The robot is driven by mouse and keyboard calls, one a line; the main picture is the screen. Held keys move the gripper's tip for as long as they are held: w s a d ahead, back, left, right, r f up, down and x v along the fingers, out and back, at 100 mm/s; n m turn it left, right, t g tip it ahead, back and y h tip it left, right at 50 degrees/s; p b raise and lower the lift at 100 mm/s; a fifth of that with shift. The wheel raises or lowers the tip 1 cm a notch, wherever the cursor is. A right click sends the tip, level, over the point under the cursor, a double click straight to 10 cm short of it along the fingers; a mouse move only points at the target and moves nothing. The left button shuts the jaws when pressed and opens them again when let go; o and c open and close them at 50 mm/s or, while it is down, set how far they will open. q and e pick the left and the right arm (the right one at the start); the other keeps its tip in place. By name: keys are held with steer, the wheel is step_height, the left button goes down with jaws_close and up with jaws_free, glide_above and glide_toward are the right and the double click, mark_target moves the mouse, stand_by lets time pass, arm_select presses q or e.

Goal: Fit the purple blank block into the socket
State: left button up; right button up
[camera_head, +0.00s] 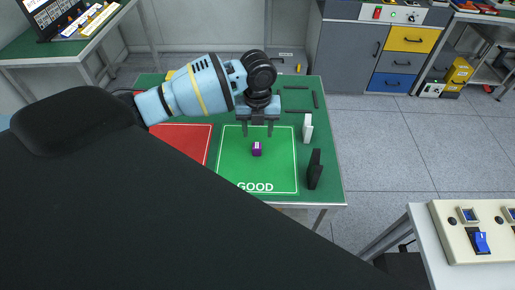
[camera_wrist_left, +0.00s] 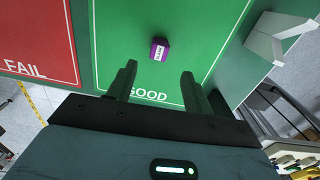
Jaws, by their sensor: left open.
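A small purple block (camera_head: 257,149) with a pale label lies on the green GOOD mat (camera_head: 228,165). The left wrist view also shows the purple block (camera_wrist_left: 160,50), a little beyond the fingertips. My left gripper (camera_head: 259,133) hangs over the mat with its fingers apart and pointing down. In the left wrist view the left gripper (camera_wrist_left: 158,70) is open, with nothing between its fingers. The block is apart from the fingers. I cannot pick out the socket in either view. My right gripper is not in view.
A red FAIL mat (camera_head: 196,138) lies left of the green one. A white piece (camera_head: 308,128) and a black piece (camera_head: 315,170) stand on the table's right side. Dark bars (camera_head: 316,100) lie behind them. A control panel (camera_head: 465,245) is at lower right, across open floor.

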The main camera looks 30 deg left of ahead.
mark_target(257, 145)
arm_select(q)
steer(key=shift+m, duration=0.3)
steer(key=shift+w+a+f, duration=0.1)
steer(key=shift+f, duration=1.85)
steer(key=shift+a+f, duration=0.1)
steer(key=shift+f, duration=1.85)
steer(key=shift+c, duration=0.4)
jaws_close()
steer(key=shift+r, duration=0.15)
